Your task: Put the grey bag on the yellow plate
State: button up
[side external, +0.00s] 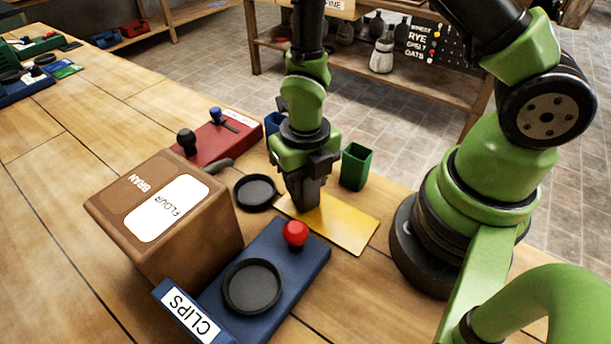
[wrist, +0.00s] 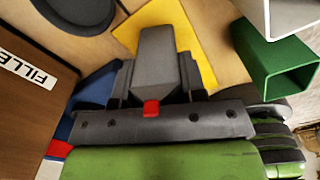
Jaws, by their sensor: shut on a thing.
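The yellow plate (side external: 345,225) lies flat on the wooden bench, and part of it shows in the wrist view (wrist: 192,38). My gripper (side external: 304,190) points down over the left part of the plate. In the wrist view, its dark fingers (wrist: 157,85) are shut on a grey block-like thing, which I take to be the grey bag (wrist: 156,48). The fingers mostly hide it in the side view. I cannot tell whether its underside touches the plate.
A green open bin (side external: 356,167) stands right behind the plate. A black round dish (side external: 255,193) is to its left. A blue base (side external: 303,272) with a red knob (side external: 296,233) lies in front. A large brown box (side external: 190,235) and a red unit (side external: 225,145) stand further left.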

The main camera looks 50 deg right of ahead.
jog(key=shift+f, duration=0.15)
jog(key=o, duration=1)
